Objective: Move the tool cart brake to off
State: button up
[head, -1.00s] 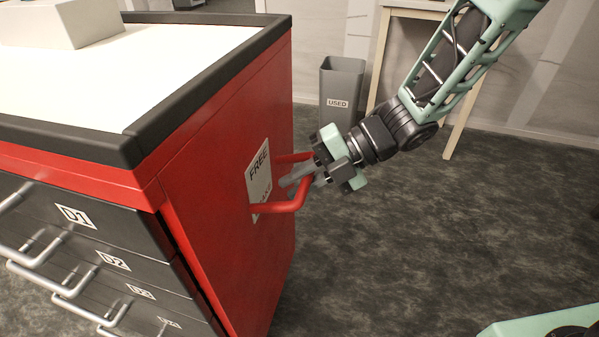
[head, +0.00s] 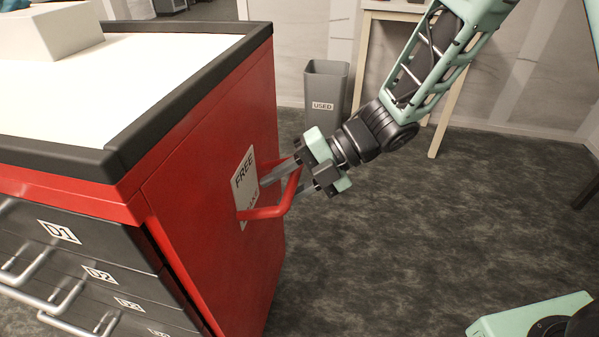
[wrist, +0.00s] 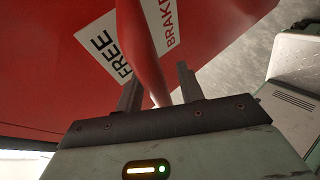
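The red tool cart (head: 215,210) stands at the left, its side panel facing my arm. A white label (head: 245,178) on that panel reads FREE, with a second word partly covered; in the wrist view the label (wrist: 100,45) shows FREE and part of BRAKE. A bent red bar (head: 270,212) sticks out from the panel across the label. It shows in the wrist view (wrist: 140,45) running down between my fingers. My gripper (head: 284,182) is at the bar, its fingers apart, one on each side, with gaps visible. Part of the bar is hidden behind the gripper.
The cart's drawers with metal handles (head: 70,300) face the front left. A white block (head: 50,32) sits on the cart top. A grey bin marked USED (head: 325,90) and a pale table (head: 440,125) stand behind.

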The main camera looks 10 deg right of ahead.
jog(key=p+v, duration=0.4)
jog(key=v, duration=1.3)
jog(key=shift+d, duration=0.2)
jog(key=shift+w+r, duration=0.1)
jog(key=shift+r, duration=0.05)
jog(key=w+a+r+m+t+h, duration=0.2)
jog(key=w+a+m+t+h, duration=0.5)
jog(key=m, duration=0.5)
jog(key=s+d+f+m+g+h, duration=0.1)
jog(key=s+d+m+g+h, duration=0.15)
jog(key=s+m, duration=0.75)
jog(key=s+d+f+m+g+h, duration=0.1)
jog(key=s+m+g+h, duration=0.3)
jog(key=s, duration=1.2)
notch_tip(320, 180, up, 21)
jog(key=m+y+p, duration=0.1)
jog(key=y+p, duration=0.1)
jog(key=p, duration=1.9)
jog(key=shift+s+a+t, duration=0.2)
jog(key=shift+t, duration=0.15)
